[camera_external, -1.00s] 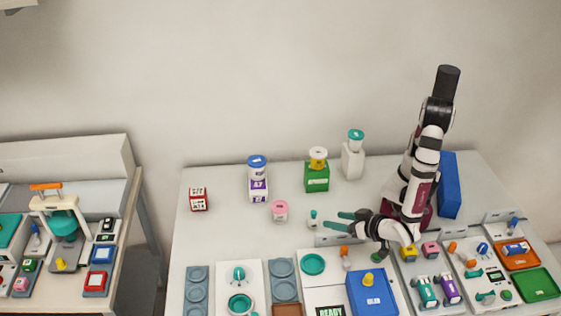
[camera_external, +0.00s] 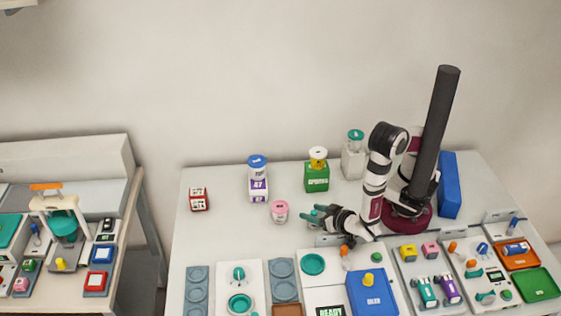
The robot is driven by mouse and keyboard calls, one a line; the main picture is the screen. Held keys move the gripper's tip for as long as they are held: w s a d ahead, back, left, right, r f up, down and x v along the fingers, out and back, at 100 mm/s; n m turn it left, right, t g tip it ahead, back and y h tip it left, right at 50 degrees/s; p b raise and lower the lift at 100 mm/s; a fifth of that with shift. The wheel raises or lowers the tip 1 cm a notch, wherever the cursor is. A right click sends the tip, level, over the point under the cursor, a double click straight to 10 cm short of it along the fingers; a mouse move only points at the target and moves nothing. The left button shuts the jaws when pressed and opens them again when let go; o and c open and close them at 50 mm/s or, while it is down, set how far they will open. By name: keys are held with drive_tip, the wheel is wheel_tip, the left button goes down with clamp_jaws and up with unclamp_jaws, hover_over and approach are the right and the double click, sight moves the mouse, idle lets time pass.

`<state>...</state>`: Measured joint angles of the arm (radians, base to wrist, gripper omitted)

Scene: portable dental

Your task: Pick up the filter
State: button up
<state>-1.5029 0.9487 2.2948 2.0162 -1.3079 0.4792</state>
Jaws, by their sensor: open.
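My gripper (camera_external: 311,215), with teal fingers, is open over the middle of the table, pointing left. It sits where a small white piece with a teal top stood; that piece is now mostly hidden by the fingers. I cannot tell whether the fingers touch it. No object carries a readable filter label, so I cannot tell for certain which one is the filter. A pink-and-white jar (camera_external: 280,211) stands just left of my fingertips, apart from them.
A green box with a yellow-topped jar (camera_external: 317,178), a white bottle (camera_external: 353,165) and a blue-lidded jar (camera_external: 258,178) stand behind. A red-and-white block (camera_external: 198,199) is at left. A blue box (camera_external: 370,294) and trays fill the front. The back left is mostly clear.

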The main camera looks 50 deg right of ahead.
clamp_jaws()
drive_tip(key=shift+r, duration=0.1)
idle(0.3)
